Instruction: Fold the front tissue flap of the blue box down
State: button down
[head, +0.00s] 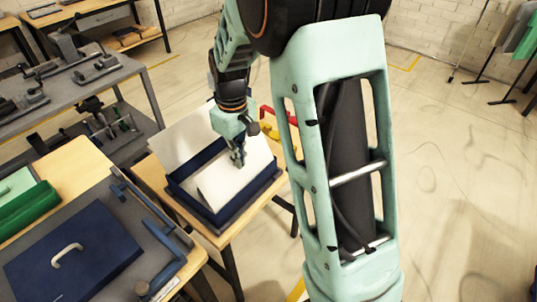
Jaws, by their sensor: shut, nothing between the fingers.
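The blue box (181,192) stands open on a small wooden table near the middle of the head view. A white tissue flap (222,188) lies slanted over the box's opening. Another white sheet (185,138) stands up at the back left of the box. My gripper (238,160) points down over the box, shut and empty, with its fingertips at the upper part of the slanted flap. I cannot tell whether the fingertips touch the tissue. My arm hides part of the scene to the right of the box.
At the lower left, a blue lid-like panel with a white handle (68,254) lies on a bench, beside a green tray (28,216). A grey bench with tools (60,98) stands at the upper left. Red and yellow items (270,122) show behind the gripper.

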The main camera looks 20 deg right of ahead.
jog(key=w+a, duration=0.1)
jog(key=w, duration=0.1)
jog(key=w+a+p, duration=0.1)
jog(key=w+a, duration=0.1)
jog(key=shift+w+a, duration=0.1)
jog(key=shift+w, duration=0.05)
dwell(0.4)
jog(key=shift+f+b, duration=1.85)
jog(key=shift+f, duration=1.4)
jog(key=shift+r, duration=0.1)
notch_tip(320, 180, up, 8)
jog(key=p, duration=0.5)
jog(key=shift+p, duration=0.4)
